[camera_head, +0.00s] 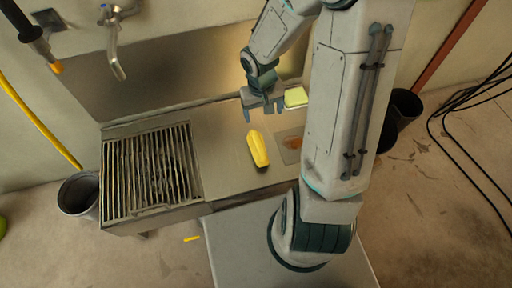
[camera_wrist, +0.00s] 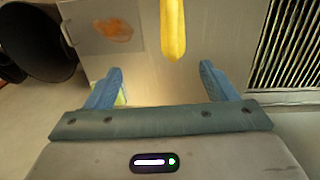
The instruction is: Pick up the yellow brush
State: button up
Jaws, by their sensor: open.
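The yellow brush (camera_head: 258,149) lies on the metal counter (camera_head: 222,150), to the right of the slatted grate. It also shows at the top of the wrist view (camera_wrist: 173,28), ahead of the space between the fingers. My gripper (camera_head: 264,112) is above the counter on the wall side of the brush, apart from it. In the wrist view my gripper (camera_wrist: 162,85) has its two blue fingers spread wide with nothing between them.
A yellow-green sponge (camera_head: 296,97) lies close to the right of my gripper. A board with an orange stain (camera_head: 292,143) lies right of the brush. The slatted grate (camera_head: 150,170) fills the counter's left. Dark buckets (camera_head: 79,195) stand at both ends, and a tap (camera_head: 115,45) hangs above.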

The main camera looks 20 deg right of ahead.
jog(key=b, duration=0.3)
send_over(258, 140)
notch_tip(258, 140, down, 8)
jog(key=shift+y, duration=0.4)
jog(key=f+b, duration=0.1)
jog(key=f, duration=0.1)
jog(key=f+b, duration=0.1)
jog(key=f, duration=0.2)
jog(key=f+b, duration=0.1)
jog(key=f, duration=0.1)
jog(key=shift+s+a+f, duration=0.1)
jog(key=shift+s+f, duration=0.1)
jog(key=shift+s, duration=0.05)
jog(key=shift+w+f+b, duration=0.2)
jog(key=shift+f+b, duration=1.75)
jog(key=shift+f, duration=0.95)
jog(key=c, duration=1.2)
jog(key=shift+r, duration=0.15)
jog(key=shift+c, duration=0.2)
